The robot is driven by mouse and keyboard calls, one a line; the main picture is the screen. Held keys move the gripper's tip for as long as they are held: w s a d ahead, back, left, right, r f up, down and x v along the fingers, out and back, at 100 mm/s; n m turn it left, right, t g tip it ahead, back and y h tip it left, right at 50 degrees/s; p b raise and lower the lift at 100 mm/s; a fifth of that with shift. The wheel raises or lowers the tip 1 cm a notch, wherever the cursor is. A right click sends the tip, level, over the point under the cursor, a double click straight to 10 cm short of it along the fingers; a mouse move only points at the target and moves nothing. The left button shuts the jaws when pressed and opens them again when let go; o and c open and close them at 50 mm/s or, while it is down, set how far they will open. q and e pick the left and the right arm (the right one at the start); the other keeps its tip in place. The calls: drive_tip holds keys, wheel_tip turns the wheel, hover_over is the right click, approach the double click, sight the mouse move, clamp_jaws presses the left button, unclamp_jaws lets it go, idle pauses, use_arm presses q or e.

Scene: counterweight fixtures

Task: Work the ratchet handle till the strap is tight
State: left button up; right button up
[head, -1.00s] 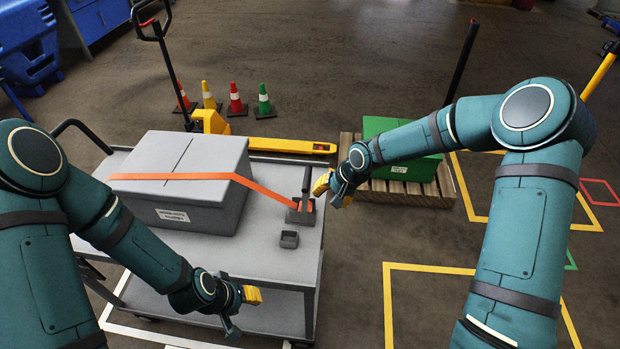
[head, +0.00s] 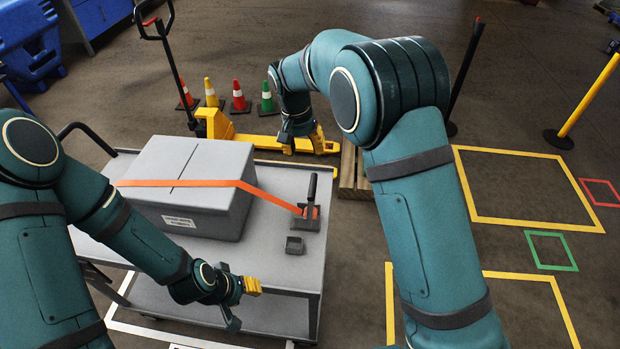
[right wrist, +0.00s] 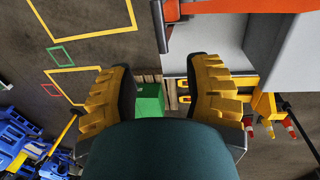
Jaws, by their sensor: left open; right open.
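The ratchet (head: 307,217) sits on the right side of the grey cart, its dark handle (head: 312,187) standing upright. The orange strap (head: 205,183) runs from it over the grey box (head: 190,205). My right gripper (head: 302,137) is open and empty, above and beyond the ratchet at the cart's far edge. In the right wrist view its yellow fingers (right wrist: 163,95) are spread apart, with the strap and a dark piece of the ratchet (right wrist: 160,25) at the top. My left gripper (head: 245,304) is open and empty near the cart's front edge, nearer than the ratchet.
A small grey open block (head: 294,245) sits on the cart top (head: 265,250) just in front of the ratchet. A yellow pallet jack (head: 255,140) and several cones (head: 238,95) stand behind the cart. A wooden pallet (head: 347,170) is at the right, partly hidden by my right arm.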

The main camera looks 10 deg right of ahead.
sight(312, 185)
drive_tip(key=f, duration=0.4)
drive_tip(key=d+f, duration=0.1)
drive_tip(key=f, duration=0.4)
drive_tip(key=d+f, duration=0.1)
drive_tip(key=f, duration=0.3)
drive_tip(key=shift+s+f, duration=0.2)
drive_tip(key=shift+f, duration=0.2)
clamp_jaws()
drive_tip(key=shift+s, duration=0.1)
